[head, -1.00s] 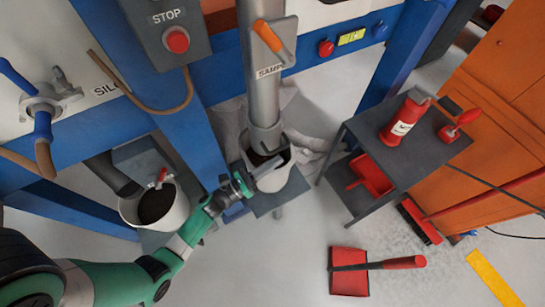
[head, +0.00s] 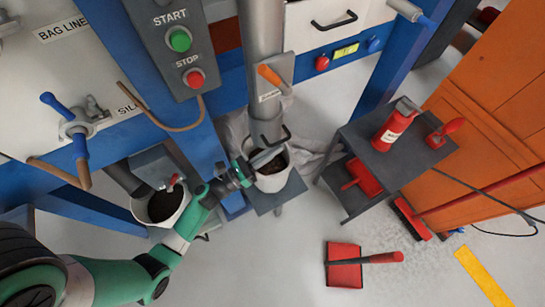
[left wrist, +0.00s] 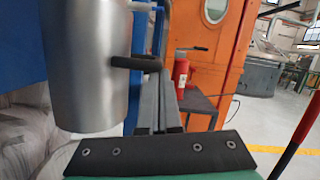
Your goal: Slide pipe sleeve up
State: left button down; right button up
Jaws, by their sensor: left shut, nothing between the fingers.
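The silver pipe (head: 261,40) comes down vertically in the head view. The pipe sleeve (head: 264,126) is around its lower end, just above the white bucket (head: 272,185). A dark handle (head: 274,140) sticks out from the sleeve. In the left wrist view the sleeve (left wrist: 92,70) is a large silver cylinder on the left, its dark handle (left wrist: 136,62) pointing right. My left gripper (head: 247,168) is shut and empty at the bucket's left rim, below the handle. Its fingers (left wrist: 158,100) show just below the handle in the wrist view; contact cannot be told. My right gripper is not in view.
Dark material lies in the bucket. A second bucket (head: 160,206) stands to the left. Blue frame posts (head: 180,130) rise behind my left arm. A grey cart (head: 380,155) with a red bottle (head: 396,125) stands right. A red dustpan (head: 344,265) lies on the floor.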

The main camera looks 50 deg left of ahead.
pick_arm(q)
notch_tip(320, 180, up, 3)
jog(key=shift+r+p, duration=0.1)
jog(key=shift+p, duration=0.35)
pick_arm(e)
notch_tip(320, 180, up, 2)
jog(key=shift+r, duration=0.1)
pick_arm(q)
notch_tip(320, 180, down, 6)
jog(key=b, duration=0.6)
jog(key=s+p, duration=0.3)
jog(key=s, duration=0.6)
jog(key=shift+s+f, duration=0.3)
jog(key=shift+s, duration=0.1)
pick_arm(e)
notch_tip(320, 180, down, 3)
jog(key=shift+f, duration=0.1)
